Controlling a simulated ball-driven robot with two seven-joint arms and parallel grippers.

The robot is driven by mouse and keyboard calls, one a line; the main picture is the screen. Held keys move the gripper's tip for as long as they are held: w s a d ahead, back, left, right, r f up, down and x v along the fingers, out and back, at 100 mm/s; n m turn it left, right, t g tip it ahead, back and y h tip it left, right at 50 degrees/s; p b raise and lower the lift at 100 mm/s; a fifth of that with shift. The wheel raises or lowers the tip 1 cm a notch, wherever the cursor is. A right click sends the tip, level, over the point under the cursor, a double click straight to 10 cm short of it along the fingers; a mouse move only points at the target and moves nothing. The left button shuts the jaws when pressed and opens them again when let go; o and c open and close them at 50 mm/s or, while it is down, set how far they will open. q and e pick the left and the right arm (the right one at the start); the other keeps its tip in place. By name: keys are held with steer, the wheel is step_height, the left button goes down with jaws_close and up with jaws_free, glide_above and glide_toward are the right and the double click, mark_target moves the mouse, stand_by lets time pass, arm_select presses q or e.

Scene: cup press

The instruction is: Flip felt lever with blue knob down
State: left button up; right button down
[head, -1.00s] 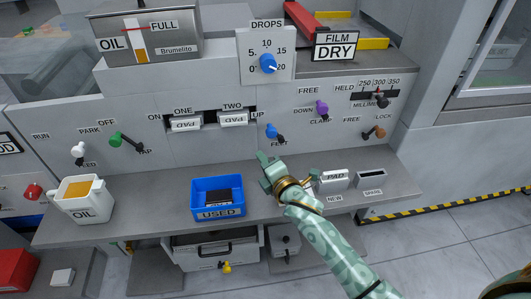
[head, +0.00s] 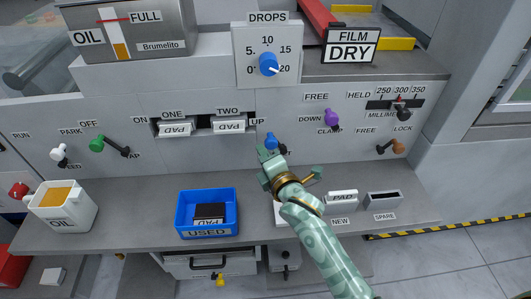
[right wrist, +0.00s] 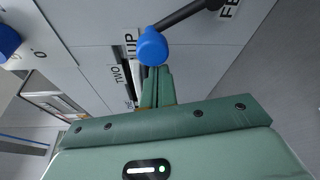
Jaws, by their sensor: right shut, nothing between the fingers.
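The felt lever's blue knob (head: 270,140) is on the grey panel, below the DROPS dial and near the UP label. In the right wrist view the blue knob (right wrist: 152,46) sits beside the UP label, and its dark arm (right wrist: 187,16) runs to the upper right toward the partly cut-off FELT label. My right gripper (head: 268,153) is shut and empty, just in front of and below the knob. In the right wrist view its fingertips (right wrist: 157,74) end right at the knob's lower edge. I cannot tell whether they touch it. My left gripper is not in view.
The DROPS dial (head: 268,64) is above. A blue USED bin (head: 206,232) and a white oil jug (head: 62,213) stand on the ledge below. The NEW pad (head: 342,197) is beside my right forearm.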

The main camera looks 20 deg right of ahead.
steer(key=d+r+m+p, duration=0.1)
steer(key=d+r+m+t+p, duration=0.1)
steer(key=m, duration=0.1)
steer(key=shift+s+p, duration=0.3)
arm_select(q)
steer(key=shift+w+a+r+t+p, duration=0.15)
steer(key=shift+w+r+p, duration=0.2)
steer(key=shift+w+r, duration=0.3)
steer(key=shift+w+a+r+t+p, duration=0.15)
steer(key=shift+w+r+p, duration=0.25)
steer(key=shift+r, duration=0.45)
arm_select(e)
steer(key=s+d+m+t+h, duration=0.2)
steer(key=d+m, duration=0.4)
steer(key=m, duration=0.7)
steer(key=shift+d+t+h, duration=0.3)
steer(key=shift+t+h, duration=0.2)
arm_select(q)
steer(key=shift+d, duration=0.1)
arm_select(e)
steer(key=shift+r, duration=0.1)
